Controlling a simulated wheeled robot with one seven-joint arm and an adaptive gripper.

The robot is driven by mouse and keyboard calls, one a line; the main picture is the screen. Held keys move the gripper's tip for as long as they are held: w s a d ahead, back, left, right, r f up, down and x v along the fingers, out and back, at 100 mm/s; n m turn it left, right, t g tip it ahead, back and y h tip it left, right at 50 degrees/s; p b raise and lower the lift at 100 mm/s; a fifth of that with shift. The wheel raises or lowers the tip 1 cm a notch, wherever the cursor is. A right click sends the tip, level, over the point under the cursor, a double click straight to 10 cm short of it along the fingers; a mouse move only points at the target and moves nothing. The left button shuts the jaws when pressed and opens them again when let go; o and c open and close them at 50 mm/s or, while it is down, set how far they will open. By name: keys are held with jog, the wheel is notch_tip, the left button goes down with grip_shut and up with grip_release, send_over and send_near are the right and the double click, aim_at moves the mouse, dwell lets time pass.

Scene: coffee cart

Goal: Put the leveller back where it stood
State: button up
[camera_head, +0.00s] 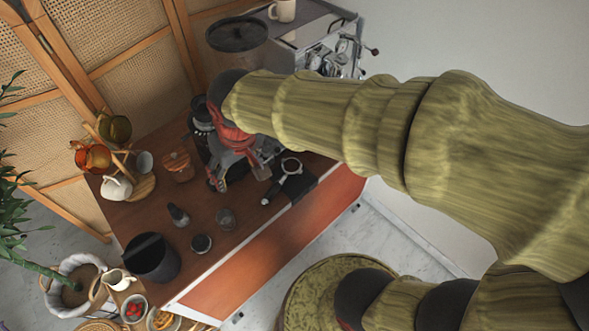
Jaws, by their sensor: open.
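A low round dark puck with a pale metal rim, which looks like the leveller (201,243), lies on the brown wooden counter (140,215) near its front edge. My gripper (240,181) is over the counter, up and right of the puck and apart from it. Its two fingers are spread, and I see nothing held between them. The gripper body and arm hide part of the counter behind them. I cannot tell from this view how high the fingertips are above the counter.
A small grey cup (226,218) and a dark tamper-like tool (179,215) stand near the puck. A black bin (152,258) is at lower left. A portafilter (291,168) lies on a black mat (306,186) right of my gripper. A mug tree (142,186) stands at left.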

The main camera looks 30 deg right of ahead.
jog(key=s+d+r+m+t, duration=0.2)
jog(key=s+d+r, duration=0.3)
jog(key=s+d, duration=0.4)
jog(key=shift+s+d+r+h, duration=0.25)
jog(key=shift+s+r+h, duration=0.15)
jog(key=shift+s, duration=0.45)
notch_tip(320, 180, down, 11)
jog(key=b, duration=1.1)
